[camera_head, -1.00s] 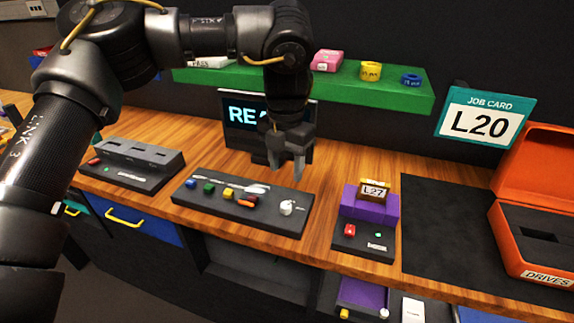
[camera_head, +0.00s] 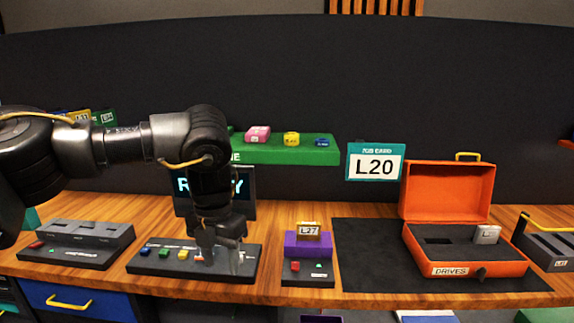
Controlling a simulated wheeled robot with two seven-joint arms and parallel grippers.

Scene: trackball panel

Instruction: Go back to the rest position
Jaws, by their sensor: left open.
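My left gripper (camera_head: 222,260) is open and empty. It points down in front of the right part of the trackball panel (camera_head: 148,268), a dark box with blue, green and yellow buttons on the wooden bench. The gripper hides the panel's right part, including any trackball there. I cannot tell whether the fingertips touch the panel. My left arm (camera_head: 120,148) reaches in from the left across the view. My right gripper does not show.
A screen (camera_head: 243,190) stands behind my gripper, partly hidden. A purple dock (camera_head: 306,246) holds a unit labelled L27. An open orange case (camera_head: 447,190) sits at the right on a black mat (camera_head: 362,255). A green shelf (camera_head: 290,152) and an L20 job card (camera_head: 374,163) are above.

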